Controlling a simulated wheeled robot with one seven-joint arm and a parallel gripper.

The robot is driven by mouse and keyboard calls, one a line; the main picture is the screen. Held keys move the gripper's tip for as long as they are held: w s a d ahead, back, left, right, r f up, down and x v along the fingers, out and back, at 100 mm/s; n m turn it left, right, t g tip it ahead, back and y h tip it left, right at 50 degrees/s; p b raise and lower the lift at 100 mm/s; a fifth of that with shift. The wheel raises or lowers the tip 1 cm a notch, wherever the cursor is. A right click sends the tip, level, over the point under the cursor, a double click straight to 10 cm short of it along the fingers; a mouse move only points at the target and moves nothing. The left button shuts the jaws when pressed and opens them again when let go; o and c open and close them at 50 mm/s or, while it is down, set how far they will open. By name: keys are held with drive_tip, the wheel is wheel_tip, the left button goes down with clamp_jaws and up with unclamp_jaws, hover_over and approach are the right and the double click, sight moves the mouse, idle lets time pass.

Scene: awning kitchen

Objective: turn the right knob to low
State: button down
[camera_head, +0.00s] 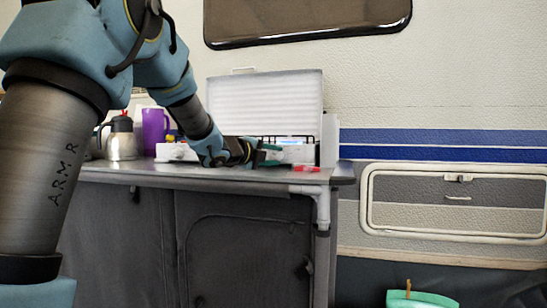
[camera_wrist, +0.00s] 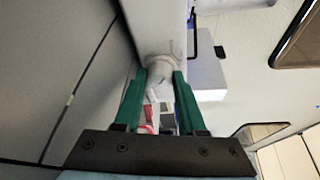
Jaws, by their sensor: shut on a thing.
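A camp stove with its pale lid (camera_head: 266,103) raised stands on the counter. My gripper (camera_head: 268,153) is at the front of the stove, toward its right side. In the wrist view, the green fingertips of my gripper (camera_wrist: 160,78) are shut on a whitish round knob (camera_wrist: 160,62), one finger on each side. I take it to be the right knob; it is hidden behind the fingers in the head view. Its pointer and setting cannot be read. The left knob cannot be made out.
A red item (camera_head: 306,169) lies on the counter (camera_head: 232,182) just right of my gripper. A steel jug (camera_head: 121,145) and a purple pitcher (camera_head: 155,131) stand to the left. The counter's right end is close to the stove.

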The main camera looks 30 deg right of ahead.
drive_tip(key=shift+c, duration=2.4)
unclamp_jaws()
